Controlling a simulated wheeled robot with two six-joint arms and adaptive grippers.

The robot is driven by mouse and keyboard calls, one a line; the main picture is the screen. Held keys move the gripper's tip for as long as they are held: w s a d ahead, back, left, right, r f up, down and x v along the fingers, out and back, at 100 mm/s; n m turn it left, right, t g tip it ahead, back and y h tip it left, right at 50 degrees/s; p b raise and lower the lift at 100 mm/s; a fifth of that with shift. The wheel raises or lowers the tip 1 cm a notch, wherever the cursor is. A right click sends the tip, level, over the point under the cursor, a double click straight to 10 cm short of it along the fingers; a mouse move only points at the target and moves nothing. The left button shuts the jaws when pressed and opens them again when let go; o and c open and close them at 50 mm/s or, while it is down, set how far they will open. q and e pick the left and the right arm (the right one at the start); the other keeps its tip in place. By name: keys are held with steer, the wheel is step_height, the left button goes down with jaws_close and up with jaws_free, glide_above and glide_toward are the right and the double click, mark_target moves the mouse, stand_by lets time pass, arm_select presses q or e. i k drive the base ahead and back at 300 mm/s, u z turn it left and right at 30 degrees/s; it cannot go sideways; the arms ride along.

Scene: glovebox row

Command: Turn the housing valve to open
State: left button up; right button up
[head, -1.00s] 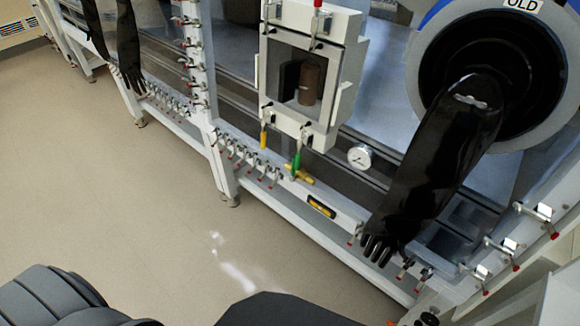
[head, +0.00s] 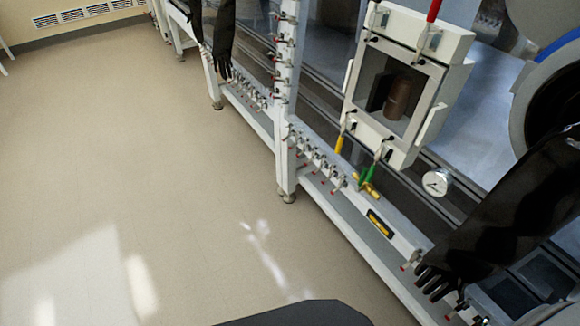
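A small white housing (head: 390,138) with a window is mounted on the glovebox front, right of centre in the head view. A brown cylinder (head: 398,98) shows behind its window. Below the housing, a valve with a green handle (head: 367,175) and a brass body (head: 369,188) sits by the lower rail. A yellow handle (head: 340,145) and a red handle (head: 434,10) are also at the housing. I cannot tell from the picture which handle is the housing valve. Neither gripper is in view.
A round gauge (head: 436,183) is right of the valve. A black glove (head: 510,215) hangs from a port at the right. Another black glove (head: 224,40) hangs at the upper left. The beige floor (head: 130,160) at the left is clear.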

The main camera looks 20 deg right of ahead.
mark_target(357, 190)
steer(key=u, duration=0.3)
steer(key=i, duration=3.55)
steer(key=z, duration=5.8)
